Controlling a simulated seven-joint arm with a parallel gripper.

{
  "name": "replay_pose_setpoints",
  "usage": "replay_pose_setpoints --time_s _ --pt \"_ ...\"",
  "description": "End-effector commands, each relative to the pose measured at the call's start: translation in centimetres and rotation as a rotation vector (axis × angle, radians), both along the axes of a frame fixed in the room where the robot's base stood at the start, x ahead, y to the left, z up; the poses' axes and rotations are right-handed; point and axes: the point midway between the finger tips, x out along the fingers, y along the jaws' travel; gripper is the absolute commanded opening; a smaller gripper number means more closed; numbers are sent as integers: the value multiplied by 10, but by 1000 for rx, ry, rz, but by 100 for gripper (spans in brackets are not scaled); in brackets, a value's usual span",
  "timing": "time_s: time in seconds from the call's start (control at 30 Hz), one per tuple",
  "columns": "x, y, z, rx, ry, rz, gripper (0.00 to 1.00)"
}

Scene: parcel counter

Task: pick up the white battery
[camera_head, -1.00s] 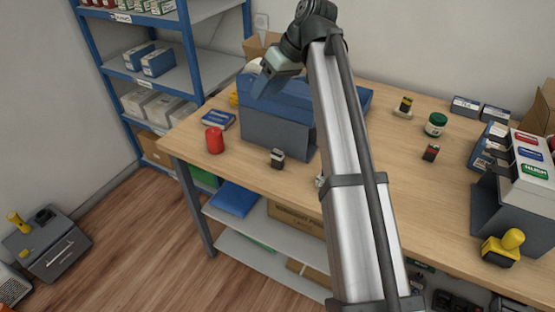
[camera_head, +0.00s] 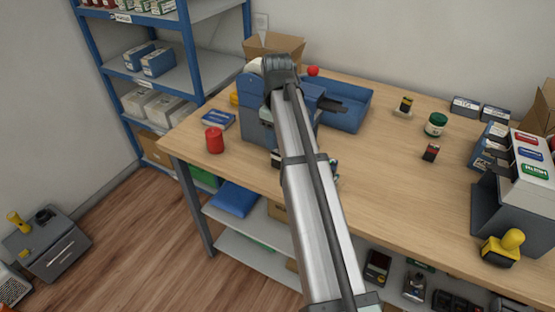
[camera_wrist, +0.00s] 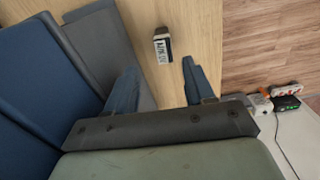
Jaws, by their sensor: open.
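The white battery (camera_wrist: 161,50) is a small block with dark lettering and a dark end. It lies on the wooden counter in the wrist view, beside the grey-blue bin and in from the counter edge. In the head view a small black and white block (camera_head: 275,159), seemingly this battery, is partly hidden by my arm. My gripper (camera_wrist: 160,66) is open and empty in the wrist view. The battery appears beyond the fingertips, in line with the gap between them, not touching them. In the head view my arm mostly hides the gripper.
The grey-blue bin (camera_wrist: 98,48) is close on the left in the wrist view. A red can (camera_head: 214,140) and a blue box (camera_head: 218,119) stand left of my arm. A blue tray (camera_head: 345,119) is behind it. The counter's middle (camera_head: 385,170) is mostly clear.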

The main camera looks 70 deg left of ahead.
Motion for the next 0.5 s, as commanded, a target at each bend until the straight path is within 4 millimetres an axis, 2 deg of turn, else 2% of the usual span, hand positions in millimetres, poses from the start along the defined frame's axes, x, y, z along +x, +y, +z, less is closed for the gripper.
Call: replay_pose_setpoints --time_s 0.03,0.13,0.5 --pt "0 -2 -10 -3 0 0 53" --pt "0 -1 -24 -1 1 0 53" --pt "-3 -4 -49 -3 2 0 53"
